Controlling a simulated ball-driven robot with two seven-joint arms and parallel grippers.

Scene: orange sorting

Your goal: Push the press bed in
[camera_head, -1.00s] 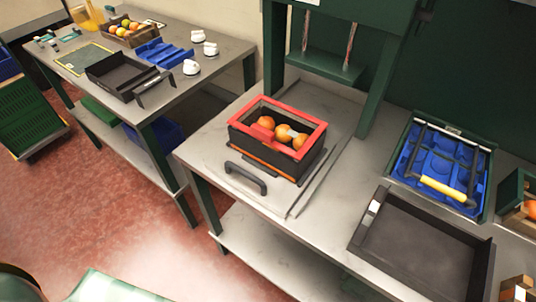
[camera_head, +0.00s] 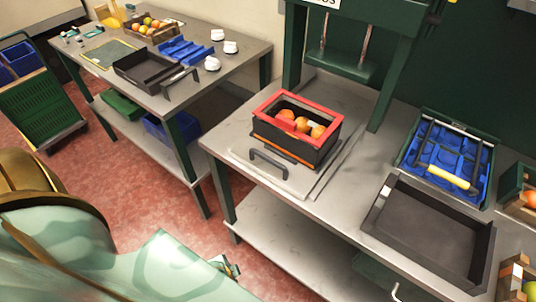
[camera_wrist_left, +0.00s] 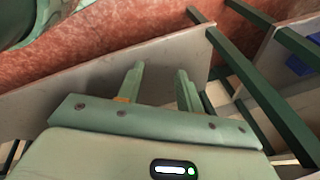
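The press bed (camera_head: 242,147) is a pale grey plate with a dark handle (camera_head: 268,164) at its front. It sits pulled out in front of the green press (camera_head: 346,65). On it stands a black crate (camera_head: 284,141) with a red rim, holding several oranges (camera_head: 302,124). My left arm enters at the lower left of the head view. Its gripper (camera_head: 226,266) is partly hidden there, below and in front of the handle, apart from it. In the left wrist view the left gripper (camera_wrist_left: 160,84) has its two fingers apart with nothing between them. My right gripper is not seen.
A dark empty tray (camera_head: 430,232) and a blue-lined crate (camera_head: 443,160) with a yellow-gripped handle stand right of the bed. A second table (camera_head: 225,60) with trays and white items stands at the back left. Red floor lies open between.

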